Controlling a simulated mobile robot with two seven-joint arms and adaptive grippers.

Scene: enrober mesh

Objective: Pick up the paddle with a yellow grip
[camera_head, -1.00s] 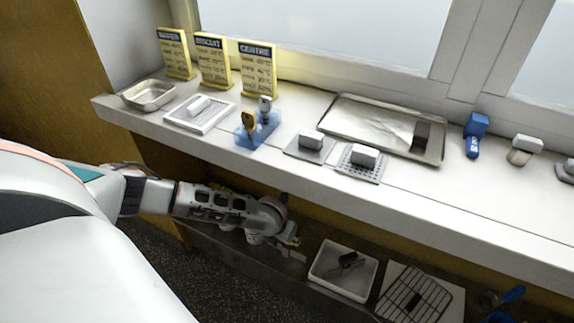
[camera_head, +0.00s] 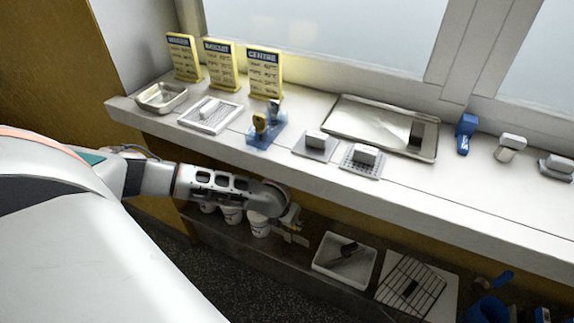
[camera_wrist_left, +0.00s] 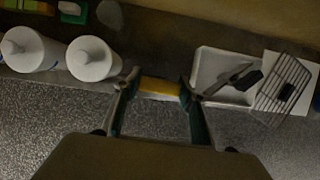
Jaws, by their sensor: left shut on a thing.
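My left gripper (camera_head: 293,228) reaches over the lower shelf, left of the white tray. In the left wrist view its two fingers (camera_wrist_left: 159,88) stand on either side of a yellow bar, which looks like the yellow grip (camera_wrist_left: 160,87) of the paddle, and are shut on it. The rest of the paddle is hard to make out; a pale piece shows at the fingertips in the head view. My right gripper is in neither view.
White bottles (camera_head: 259,227) stand left of the gripper on the lower shelf (camera_head: 300,268). A white tray (camera_head: 325,275) with a dark-handled tool and a wire rack (camera_head: 411,288) lie to the right. The counter (camera_head: 450,195) overhangs above.

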